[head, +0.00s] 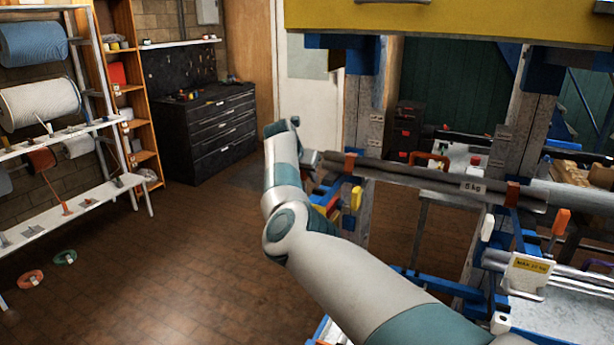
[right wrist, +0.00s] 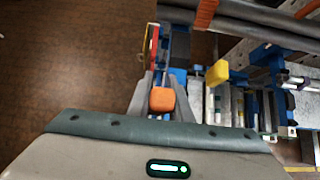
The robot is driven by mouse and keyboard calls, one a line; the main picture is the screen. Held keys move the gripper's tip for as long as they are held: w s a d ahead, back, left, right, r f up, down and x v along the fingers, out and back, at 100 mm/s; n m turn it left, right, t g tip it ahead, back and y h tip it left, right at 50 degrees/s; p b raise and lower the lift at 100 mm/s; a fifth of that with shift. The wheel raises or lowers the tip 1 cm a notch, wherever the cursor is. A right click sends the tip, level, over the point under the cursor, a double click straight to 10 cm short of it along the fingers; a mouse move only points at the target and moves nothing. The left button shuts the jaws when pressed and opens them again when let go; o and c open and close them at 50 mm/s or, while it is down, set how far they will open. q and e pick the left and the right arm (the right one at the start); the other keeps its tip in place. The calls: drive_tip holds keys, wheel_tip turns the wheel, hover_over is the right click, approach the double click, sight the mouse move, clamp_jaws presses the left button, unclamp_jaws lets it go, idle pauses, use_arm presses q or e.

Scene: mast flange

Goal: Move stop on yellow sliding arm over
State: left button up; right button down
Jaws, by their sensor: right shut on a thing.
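My right gripper (right wrist: 162,97) is shut on an orange block-shaped knob (right wrist: 162,100), with one grey finger on each side of it. A blue rail with a red and yellow piece (right wrist: 153,42) lies just beyond the fingertips. A yellow knob (right wrist: 217,73) stands apart, to the right of the gripper. In the head view the yellow knob (head: 356,198) is just right of my right wrist, near the blue rack's left upright. My forearm and wrist hide much of the hand there. I cannot tell which part is the stop. My left gripper is not in view.
A dark bar marked 5 kg (head: 473,187) lies across the rack above the knobs. Another orange knob (head: 561,221) and a white knob (head: 487,228) are at right. A yellow beam (head: 450,20) crosses the top. The floor (head: 180,265) at left is mostly open.

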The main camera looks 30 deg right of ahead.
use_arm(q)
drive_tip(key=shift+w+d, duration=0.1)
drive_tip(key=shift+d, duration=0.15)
use_arm(e)
drive_tip(key=shift+w+d, duration=0.1)
drive_tip(key=shift+d, duration=0.05)
drive_tip(key=c, duration=1.9)
unclamp_jaws()
drive_tip(key=o, duration=0.3)
drive_tip(key=shift+w+d+f, duration=0.1)
drive_tip(key=shift+f, duration=0.05)
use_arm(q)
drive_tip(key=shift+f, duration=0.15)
